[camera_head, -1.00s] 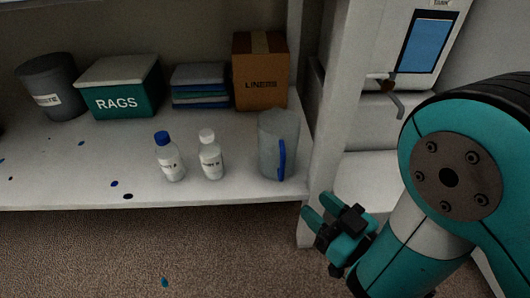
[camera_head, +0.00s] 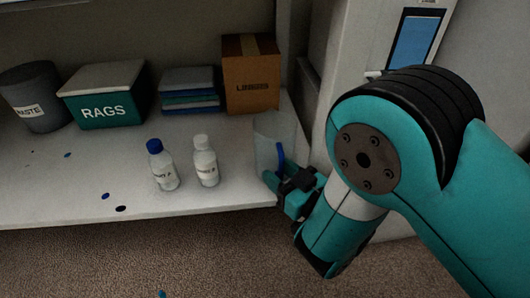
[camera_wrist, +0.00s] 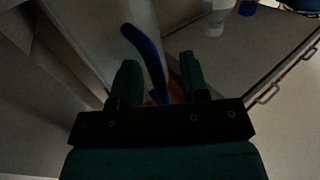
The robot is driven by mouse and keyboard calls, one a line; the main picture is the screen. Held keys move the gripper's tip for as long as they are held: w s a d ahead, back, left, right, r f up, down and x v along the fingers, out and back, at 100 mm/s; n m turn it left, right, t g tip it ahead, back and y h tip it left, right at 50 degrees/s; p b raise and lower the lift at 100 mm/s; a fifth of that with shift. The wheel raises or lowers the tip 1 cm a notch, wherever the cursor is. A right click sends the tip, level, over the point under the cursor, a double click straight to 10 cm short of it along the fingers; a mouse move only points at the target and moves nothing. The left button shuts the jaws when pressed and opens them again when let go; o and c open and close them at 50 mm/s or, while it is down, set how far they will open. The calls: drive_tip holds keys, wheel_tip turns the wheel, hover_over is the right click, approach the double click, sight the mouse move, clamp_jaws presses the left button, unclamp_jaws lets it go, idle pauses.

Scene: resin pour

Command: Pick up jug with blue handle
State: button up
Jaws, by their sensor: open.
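The jug (camera_head: 268,140) is a translucent grey cup with a blue handle (camera_head: 281,155). It stands at the right end of the white shelf, partly hidden by my gripper. My gripper (camera_head: 275,187) is open at the shelf's front edge, close in front of the jug. In the wrist view the blue handle (camera_wrist: 147,52) reaches down into the gap between the two teal fingers (camera_wrist: 158,82), with the jug body (camera_wrist: 115,20) behind it. I cannot tell whether the fingers touch the handle.
On the shelf (camera_head: 100,195), two white bottles, one blue-capped (camera_head: 162,168) and one white-capped (camera_head: 205,163), stand left of the jug. Behind are a LINERS box (camera_head: 250,80), folded cloths (camera_head: 188,90), a RAGS box (camera_head: 105,98) and a waste bin (camera_head: 35,100). A white cabinet (camera_head: 345,95) stands right.

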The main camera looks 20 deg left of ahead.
sight(283, 164)
clamp_jaws()
drive_tip(key=shift+r, duration=0.1)
drive_tip(key=shift+r+p, duration=1.6)
drive_tip(key=shift+p, duration=0.6)
